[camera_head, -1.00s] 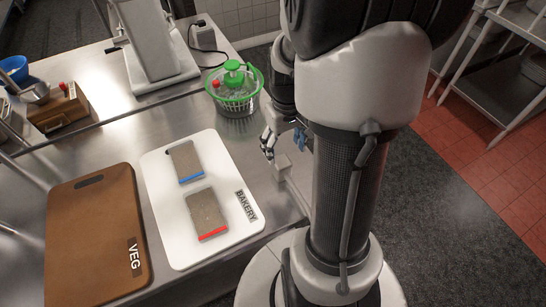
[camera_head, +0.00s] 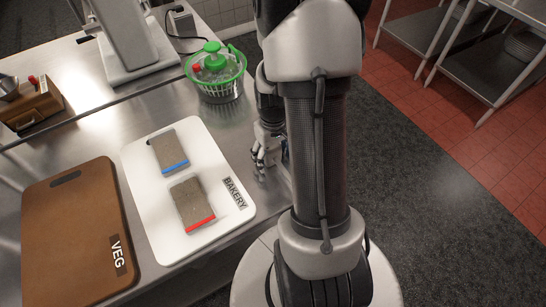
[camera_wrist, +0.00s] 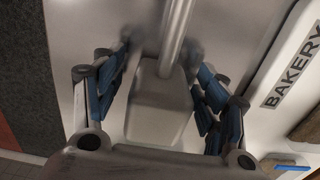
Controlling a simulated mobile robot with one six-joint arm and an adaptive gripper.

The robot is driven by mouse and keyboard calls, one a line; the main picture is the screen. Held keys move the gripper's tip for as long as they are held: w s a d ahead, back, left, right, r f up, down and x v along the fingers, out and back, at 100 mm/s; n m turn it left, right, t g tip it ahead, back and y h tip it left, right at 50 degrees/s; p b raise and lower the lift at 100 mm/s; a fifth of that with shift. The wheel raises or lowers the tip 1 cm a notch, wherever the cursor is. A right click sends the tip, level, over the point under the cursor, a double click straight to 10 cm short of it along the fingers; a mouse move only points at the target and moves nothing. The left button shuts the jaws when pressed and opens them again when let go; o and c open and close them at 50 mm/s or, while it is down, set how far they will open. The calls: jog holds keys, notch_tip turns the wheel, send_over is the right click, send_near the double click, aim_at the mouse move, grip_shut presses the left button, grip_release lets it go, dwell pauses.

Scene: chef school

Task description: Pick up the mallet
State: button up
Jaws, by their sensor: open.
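The mallet is grey metal in the wrist view, with a blocky head (camera_wrist: 158,105) and a round handle (camera_wrist: 177,38) running toward the top of the picture. It lies on the steel counter near its edge. My gripper (camera_wrist: 160,80) is open, with blue-padded fingers on the left and right of the mallet. I cannot tell whether either finger touches it. In the head view my gripper (camera_head: 263,158) is low at the counter's right edge, and the mallet is mostly hidden there by my gripper and arm.
A white BAKERY board (camera_head: 186,228) with two sharpening stones (camera_head: 168,150) (camera_head: 192,203) lies left of my gripper. A brown VEG board (camera_head: 75,235) is farther left. A green salad spinner (camera_head: 214,75) stands behind. Shelves (camera_head: 485,65) stand at the right.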

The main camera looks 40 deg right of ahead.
jog(key=shift+f, duration=0.1)
jog(key=shift+c, duration=0.2)
jog(key=c, duration=1.5)
